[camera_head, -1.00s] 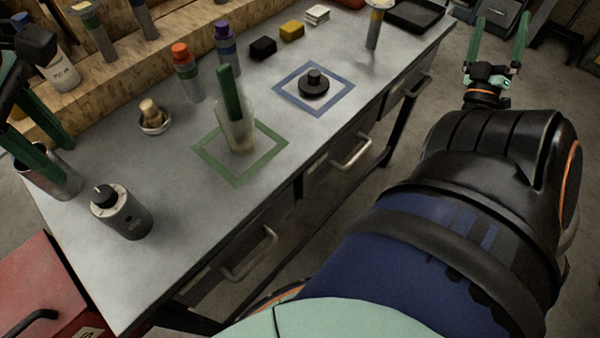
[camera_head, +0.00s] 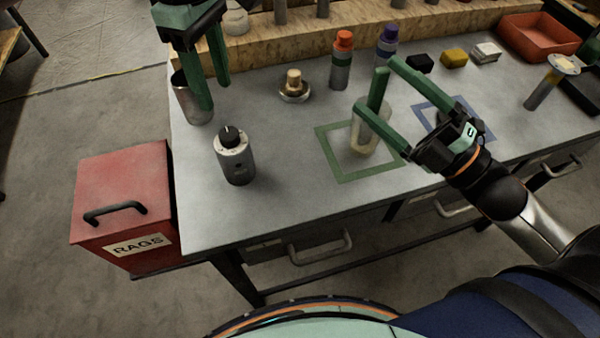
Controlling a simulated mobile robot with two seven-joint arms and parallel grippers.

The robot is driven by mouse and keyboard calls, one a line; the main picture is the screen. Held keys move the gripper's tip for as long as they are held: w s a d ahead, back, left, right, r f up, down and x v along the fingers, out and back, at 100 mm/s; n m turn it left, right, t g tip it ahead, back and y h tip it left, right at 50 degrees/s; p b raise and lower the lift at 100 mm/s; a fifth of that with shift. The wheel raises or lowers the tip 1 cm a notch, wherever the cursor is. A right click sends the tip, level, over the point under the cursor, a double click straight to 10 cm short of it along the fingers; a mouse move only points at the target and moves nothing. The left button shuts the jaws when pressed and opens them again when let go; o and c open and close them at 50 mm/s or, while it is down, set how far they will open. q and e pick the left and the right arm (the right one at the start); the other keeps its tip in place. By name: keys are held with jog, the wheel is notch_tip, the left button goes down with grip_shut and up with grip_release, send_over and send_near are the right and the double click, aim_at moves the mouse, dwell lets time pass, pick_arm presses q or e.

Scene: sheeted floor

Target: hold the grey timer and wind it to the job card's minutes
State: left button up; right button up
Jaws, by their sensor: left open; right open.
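The grey timer (camera_head: 237,164) stands upright on the left part of the bench, with a black knob (camera_head: 232,137) on a pale dial. The dial marks are too small to read. My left gripper (camera_head: 212,95) is open, pointing down above and behind the timer, apart from it. One finger overlaps a metal cup (camera_head: 186,104) in the picture. My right gripper (camera_head: 375,83) is open, right of the timer, its fingers reaching left around the view of a clear beaker (camera_head: 360,143) with a green stick; I cannot tell whether they touch. I cannot make out a job card.
A small brass-knobbed item (camera_head: 294,82), an orange-capped bottle (camera_head: 341,62) and a purple-capped bottle (camera_head: 386,46) stand behind. Green (camera_head: 336,168) and blue outlines mark the bench. A red RAGS box (camera_head: 125,190) stands at left. The bench around the timer is clear.

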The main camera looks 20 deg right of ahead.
aim_at(235, 158)
jog(key=a+f+n+g, duration=0.1)
jog(key=a+f+n, duration=0.1)
jog(key=f+n, duration=0.1)
jog(key=a+f+n+g+h, duration=0.1)
jog(key=a+f+n, duration=0.2)
jog(key=f, duration=0.1)
jog(key=a+f+n+g, duration=0.1)
jog(key=a+f+n, duration=0.1)
jog(key=f+n, duration=0.1)
jog(key=shift+a+f+n+h, duration=0.2)
jog(key=shift+f+n+h, duration=0.1)
jog(key=shift+f, duration=0.3)
jog(key=a+f+n, duration=0.1)
jog(key=n, duration=0.1)
jog(key=a+f+n, duration=0.2)
jog(key=n, duration=0.1)
jog(key=s+a+f+n, duration=0.1)
jog(key=a+n, duration=0.1)
jog(key=n, duration=0.1)
jog(key=shift+a+f+g, duration=0.15)
jog(key=shift+f+g, duration=0.15)
jog(key=a+n, duration=0.1)
jog(key=n, duration=0.1)
jog(key=shift+s+a+f+n, duration=0.15)
jog(key=shift+s+a+n, duration=0.1)
jog(key=shift+a+n, duration=0.1)
jog(key=shift+w+a, duration=0.15)
jog(key=shift+a, duration=0.1)
jog(key=x, duration=1.2)
jog(key=shift+c, duration=0.2)
